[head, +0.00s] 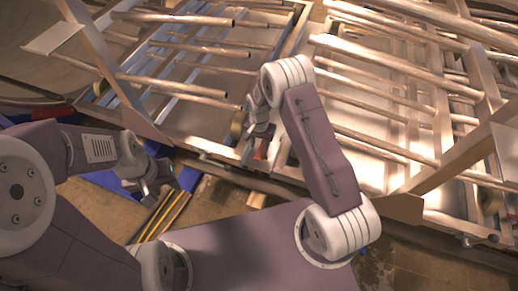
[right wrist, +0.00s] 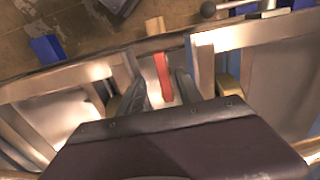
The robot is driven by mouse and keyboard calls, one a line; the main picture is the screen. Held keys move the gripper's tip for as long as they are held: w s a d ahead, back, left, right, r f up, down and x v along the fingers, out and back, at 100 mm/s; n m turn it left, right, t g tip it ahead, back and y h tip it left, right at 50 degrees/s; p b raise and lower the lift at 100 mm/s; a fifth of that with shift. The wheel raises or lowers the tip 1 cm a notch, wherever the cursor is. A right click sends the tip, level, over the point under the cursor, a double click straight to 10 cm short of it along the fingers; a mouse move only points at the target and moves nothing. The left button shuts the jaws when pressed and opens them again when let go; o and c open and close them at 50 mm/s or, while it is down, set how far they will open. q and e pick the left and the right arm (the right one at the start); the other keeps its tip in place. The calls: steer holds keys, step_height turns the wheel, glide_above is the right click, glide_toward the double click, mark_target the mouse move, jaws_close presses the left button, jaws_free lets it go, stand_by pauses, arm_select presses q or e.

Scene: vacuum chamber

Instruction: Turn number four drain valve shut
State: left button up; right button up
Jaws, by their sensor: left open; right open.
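A red lever-like piece (right wrist: 163,76), which looks like a valve handle, shows in the right wrist view against the metal frame. It also shows in the head view as a small red patch (head: 262,150). No number is readable on it. My right gripper (right wrist: 161,88) is open, with its two dark fingers on either side of the red piece's near end; I cannot tell whether they touch it. In the head view my right gripper (head: 257,140) is at the frame's near edge and partly hides the red piece. My left gripper (head: 148,188) is open and empty, above the floor at the left.
Metal racks with copper-coloured pipes (head: 190,55) fill the far side, and another rack (head: 390,70) stands at the right. A beam (head: 240,176) runs along their near edge. Yellow rods (head: 165,215) and a small tan block (head: 256,199) are on the brown floor.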

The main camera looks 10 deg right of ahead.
mark_target(259, 153)
steer(key=f, duration=0.3)
steer(key=w+f, duration=0.1)
steer(key=f, duration=0.1)
steer(key=shift+f, duration=0.15)
steer(key=shift+s+f, duration=0.2)
steer(key=shift+s, duration=0.05)
steer(key=shift+w, duration=0.1)
jaws_close()
stand_by(0.8)
